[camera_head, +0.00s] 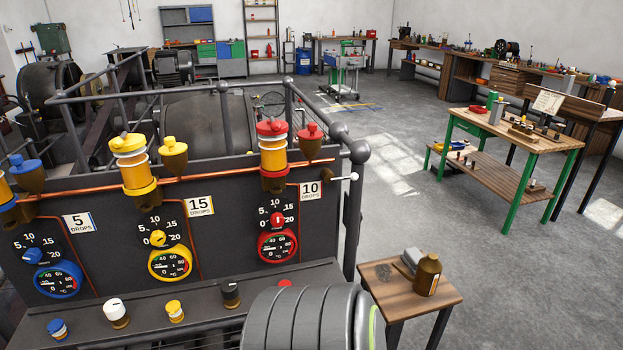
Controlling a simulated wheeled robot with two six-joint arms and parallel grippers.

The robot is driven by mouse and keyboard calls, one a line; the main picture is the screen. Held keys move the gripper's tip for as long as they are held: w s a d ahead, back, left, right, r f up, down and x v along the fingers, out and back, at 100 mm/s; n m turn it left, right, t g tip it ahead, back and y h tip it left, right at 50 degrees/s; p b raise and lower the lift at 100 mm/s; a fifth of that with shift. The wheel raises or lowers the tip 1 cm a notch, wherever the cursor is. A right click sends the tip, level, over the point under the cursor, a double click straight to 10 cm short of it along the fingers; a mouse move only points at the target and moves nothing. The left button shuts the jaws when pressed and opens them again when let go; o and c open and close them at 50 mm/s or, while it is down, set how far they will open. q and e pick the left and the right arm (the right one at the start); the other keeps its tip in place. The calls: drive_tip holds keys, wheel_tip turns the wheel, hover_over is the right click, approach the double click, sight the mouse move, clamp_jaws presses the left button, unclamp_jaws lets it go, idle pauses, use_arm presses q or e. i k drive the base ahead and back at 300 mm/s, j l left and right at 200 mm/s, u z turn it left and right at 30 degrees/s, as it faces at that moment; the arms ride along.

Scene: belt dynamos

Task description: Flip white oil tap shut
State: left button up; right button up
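The white oil tap (345,177) is a small white lever with a rounded end. It sits at the right end of the copper pipe (230,180), beside the dark corner post of the panel. The lever points right, roughly level and about in line with the pipe. Neither of my grippers is in view, and nothing is touching the tap.
The dark panel (110,220) carries gauges, dials and yellow and red oilers. Railings (180,90) rise behind it. A small wooden table (390,290) with a brown bottle (427,275) stands right. Open floor lies beyond.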

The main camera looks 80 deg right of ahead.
sight(353, 177)
drive_tip(key=k+j+z, duration=0.1)
drive_tip(key=z, duration=0.4)
drive_tip(key=k+z, duration=0.15)
drive_tip(key=z, duration=2)
drive_tip(key=i+l+u, duration=0.15)
drive_tip(key=l+u, duration=0.15)
drive_tip(key=i+l+u, duration=0.1)
drive_tip(key=l+u, duration=0.25)
drive_tip(key=l, duration=0.2)
drive_tip(key=l+u, duration=0.3)
drive_tip(key=l, duration=0.15)
drive_tip(key=i+l, duration=0.1)
drive_tip(key=l, duration=0.75)
drive_tip(key=i+l+u, duration=0.1)
drive_tip(key=l, duration=0.8)
